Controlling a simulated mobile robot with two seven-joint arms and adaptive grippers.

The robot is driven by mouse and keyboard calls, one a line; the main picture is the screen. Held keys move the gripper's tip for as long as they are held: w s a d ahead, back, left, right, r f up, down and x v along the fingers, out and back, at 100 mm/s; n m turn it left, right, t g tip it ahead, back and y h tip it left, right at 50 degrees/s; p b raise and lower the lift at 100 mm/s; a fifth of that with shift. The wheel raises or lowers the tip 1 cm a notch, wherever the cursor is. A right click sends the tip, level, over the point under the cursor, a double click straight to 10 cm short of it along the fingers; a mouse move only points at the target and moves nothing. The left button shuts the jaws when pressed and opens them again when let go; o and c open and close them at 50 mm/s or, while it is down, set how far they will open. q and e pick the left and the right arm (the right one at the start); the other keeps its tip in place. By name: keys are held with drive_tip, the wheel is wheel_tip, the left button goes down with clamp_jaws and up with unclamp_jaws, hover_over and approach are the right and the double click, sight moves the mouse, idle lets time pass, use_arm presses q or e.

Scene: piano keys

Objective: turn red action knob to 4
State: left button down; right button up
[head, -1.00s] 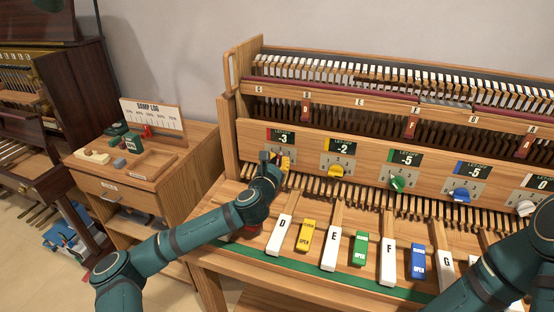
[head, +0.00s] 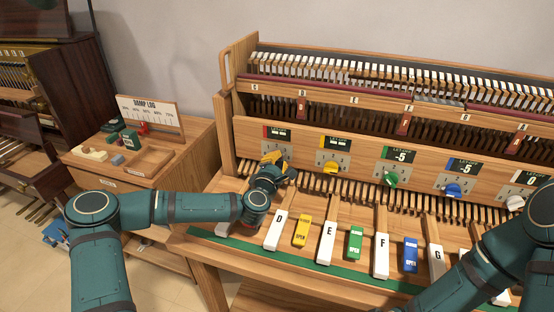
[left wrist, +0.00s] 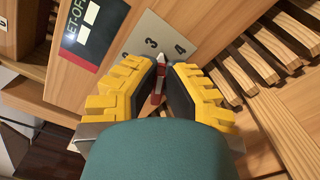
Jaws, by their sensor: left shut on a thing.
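The red action knob (left wrist: 158,80) shows in the left wrist view as a small red and white piece between the finger pads. My left gripper (left wrist: 163,85), with yellow fingers, is shut on it. The numbers 3 and 4 show on the grey dial plate (left wrist: 158,35) beyond the fingertips; another number is partly hidden. In the head view my left gripper (head: 272,158) is at the red-marked station and hides its knob. The red display (head: 277,132) above it shows white blocks instead of a number. My right gripper is out of view.
Yellow (head: 332,168), green (head: 390,178) and blue (head: 453,190) knobs stand in a row to the right. Lettered white keys (head: 327,246) and colored OPEN tabs (head: 301,232) lie below. A wooden side cabinet (head: 185,150) stands at left.

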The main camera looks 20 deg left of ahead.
use_arm(q)
drive_tip(key=m, duration=0.3)
drive_tip(key=m+b, duration=0.1)
drive_tip(key=m, duration=0.1)
drive_tip(key=shift+d+f, duration=0.1)
drive_tip(key=shift+f, duration=0.15)
drive_tip(key=shift+m, duration=0.3)
drive_tip(key=c, duration=1)
unclamp_jaws()
drive_tip(key=shift+w+f, duration=0.1)
drive_tip(key=shift+c, duration=0.2)
drive_tip(key=s, duration=1.2)
drive_tip(key=shift+a, duration=0.2)
drive_tip(key=shift+s, duration=0.1)
